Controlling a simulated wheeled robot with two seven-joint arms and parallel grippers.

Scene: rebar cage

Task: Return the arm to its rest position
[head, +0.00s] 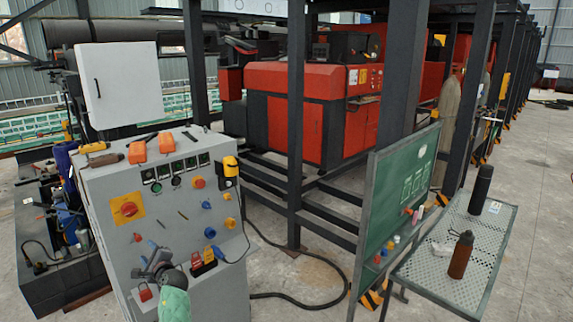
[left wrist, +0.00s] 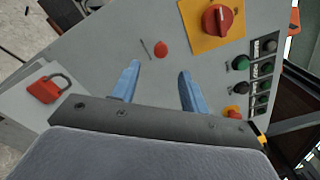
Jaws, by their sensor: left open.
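My left gripper (head: 148,260) is in front of the lower left part of the grey control cabinet (head: 104,196). In the left wrist view its two blue fingers (left wrist: 160,72) are spread apart with nothing between them. Beyond the fingertips is a small red button or lamp (left wrist: 161,49) on the panel. A red padlock (left wrist: 47,88) is left of the fingers in that view. A red rotary switch (left wrist: 218,17) on a yellow plate is at the upper right. Whether the fingertips touch the panel is hard to tell. My right gripper is not in view.
A green board (head: 398,190) and a mesh table (head: 425,268) with a brown bottle (head: 461,255) and black bottle (head: 480,189) stand at the right. Dark posts (head: 296,120) rise behind the cabinet. A black cable (head: 290,296) lies on the floor between cabinet and board.

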